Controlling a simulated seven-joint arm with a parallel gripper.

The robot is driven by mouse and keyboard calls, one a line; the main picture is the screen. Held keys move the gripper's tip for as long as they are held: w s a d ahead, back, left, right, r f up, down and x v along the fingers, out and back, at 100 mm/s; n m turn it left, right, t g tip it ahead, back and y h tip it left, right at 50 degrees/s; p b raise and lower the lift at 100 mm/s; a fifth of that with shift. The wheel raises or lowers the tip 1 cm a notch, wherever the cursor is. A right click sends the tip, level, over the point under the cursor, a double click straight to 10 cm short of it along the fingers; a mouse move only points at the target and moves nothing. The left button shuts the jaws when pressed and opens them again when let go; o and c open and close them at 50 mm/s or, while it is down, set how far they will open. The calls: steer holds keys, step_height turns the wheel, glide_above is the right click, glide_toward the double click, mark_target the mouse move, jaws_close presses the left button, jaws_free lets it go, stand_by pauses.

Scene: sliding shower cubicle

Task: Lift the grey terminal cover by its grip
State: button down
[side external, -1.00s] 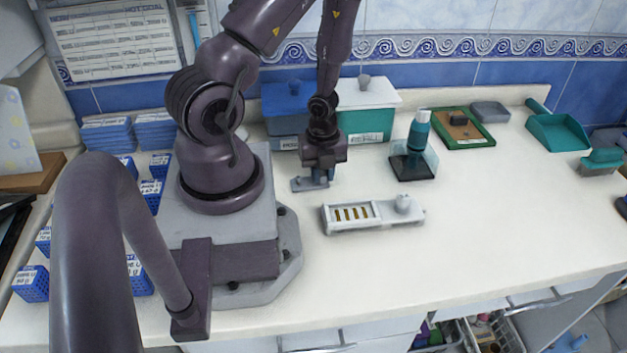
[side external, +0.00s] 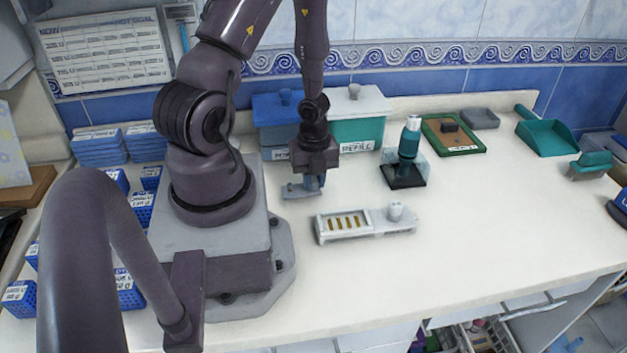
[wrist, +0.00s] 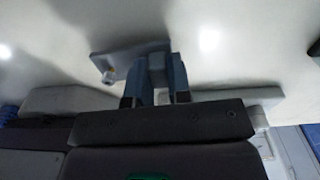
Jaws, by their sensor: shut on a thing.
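The white terminal block (side external: 335,235), with several brass strips in a window, lies to the right.
A blue bin (side external: 277,110) and a teal refill bin (side external: 360,132) stand behind my gripper. A teal bottle (side external: 409,142) in a dark-based stand is to the right. Blue baskets (side external: 132,290) crowd the left. The counter's front right (side external: 480,240) is clear.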

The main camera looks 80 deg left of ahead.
mark_target(314, 177)
steer(key=shift+w+a+r, duration=0.1)
steer(key=shift+a+r, duration=0.05)
steer(key=shift+r, duration=0.35)
steer(key=shift+w+a+r, duration=0.1)
steer(key=shift+a+r, duration=0.05)
steer(key=shift+r, duration=0.3)
steer(key=shift+s+r, duration=0.1)
steer(key=shift+r, duration=3.3)
